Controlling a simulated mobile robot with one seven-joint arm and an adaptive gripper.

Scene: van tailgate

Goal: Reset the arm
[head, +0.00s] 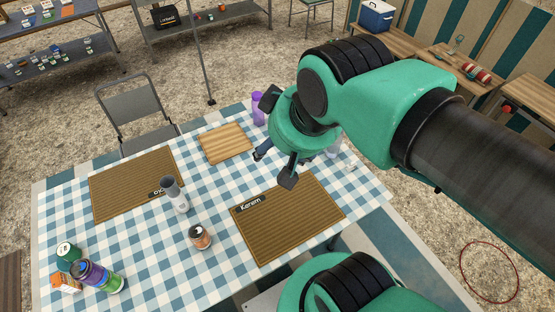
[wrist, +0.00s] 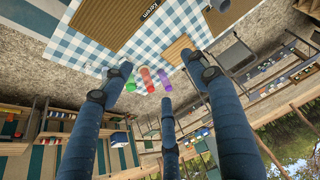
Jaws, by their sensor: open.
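My gripper (head: 275,165) hangs from my green and black arm above the far right part of the checkered table (head: 150,240) in the head view. Its fingers are spread apart with nothing between them. In the wrist view the open gripper (wrist: 160,78) shows as three long blue fingers, well separated and empty. The picture there is tilted, with the table at the top. My forearm reaches in from the right side of the head view and hides part of the table's right end.
Containers cluster at the near left corner (head: 100,276). A folding chair (head: 137,112) stands behind. Shelves and benches lie further back.

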